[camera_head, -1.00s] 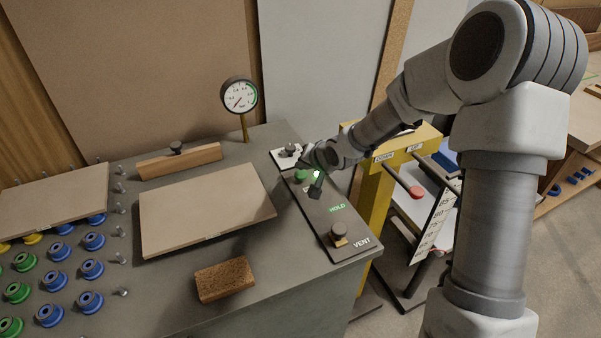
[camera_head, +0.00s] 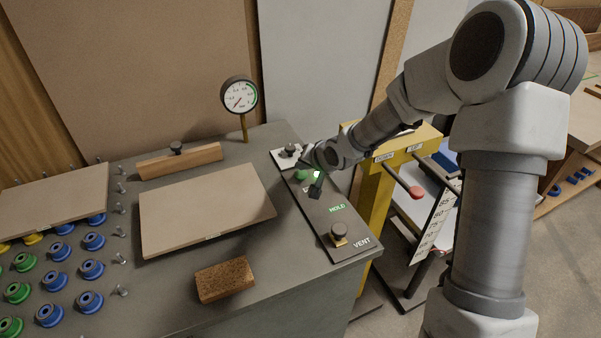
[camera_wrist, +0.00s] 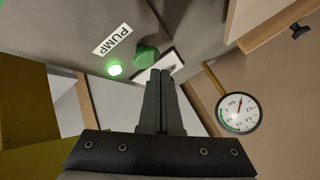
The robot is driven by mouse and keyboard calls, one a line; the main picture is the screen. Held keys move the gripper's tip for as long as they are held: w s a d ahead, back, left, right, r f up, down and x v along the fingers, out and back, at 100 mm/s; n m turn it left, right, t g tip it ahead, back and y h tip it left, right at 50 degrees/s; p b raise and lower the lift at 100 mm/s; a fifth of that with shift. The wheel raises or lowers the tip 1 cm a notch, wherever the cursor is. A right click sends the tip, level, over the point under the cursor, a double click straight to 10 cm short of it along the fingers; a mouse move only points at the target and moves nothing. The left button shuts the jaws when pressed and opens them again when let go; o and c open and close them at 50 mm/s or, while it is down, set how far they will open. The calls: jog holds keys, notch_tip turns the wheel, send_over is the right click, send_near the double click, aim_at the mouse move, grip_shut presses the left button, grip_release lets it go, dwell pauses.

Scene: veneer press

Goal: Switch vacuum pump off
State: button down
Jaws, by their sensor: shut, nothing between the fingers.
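The pump control is a green knob (camera_wrist: 146,56) beside a lit green lamp (camera_wrist: 115,70) and a PUMP label (camera_wrist: 112,39) in the wrist view. In the head view the green knob (camera_head: 301,175) sits on the dark control panel (camera_head: 318,212), partly hidden by my gripper. My gripper (camera_head: 316,188) is shut and empty, right over the panel by the knob. In the wrist view its fingers (camera_wrist: 161,75) lie together just below the knob; I cannot tell whether they touch it.
A vacuum gauge (camera_head: 239,95) stands behind the panel. A black knob (camera_head: 339,232) is by the VENT label, and another (camera_head: 290,149) is on a white plate. A board (camera_head: 206,209) and a cork block (camera_head: 225,279) lie left. A yellow frame (camera_head: 375,195) stands right.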

aim_at(302, 177)
jog(key=shift+f, duration=0.1)
jog(key=shift+f+b, duration=0.35)
jog(key=shift+f, duration=0.15)
dwell(0.6)
jog(key=shift+r+p, duration=0.55)
jog(key=shift+r, duration=0.05)
notch_tip(302, 177, up, 6)
jog(key=p, duration=0.5)
dwell(0.4)
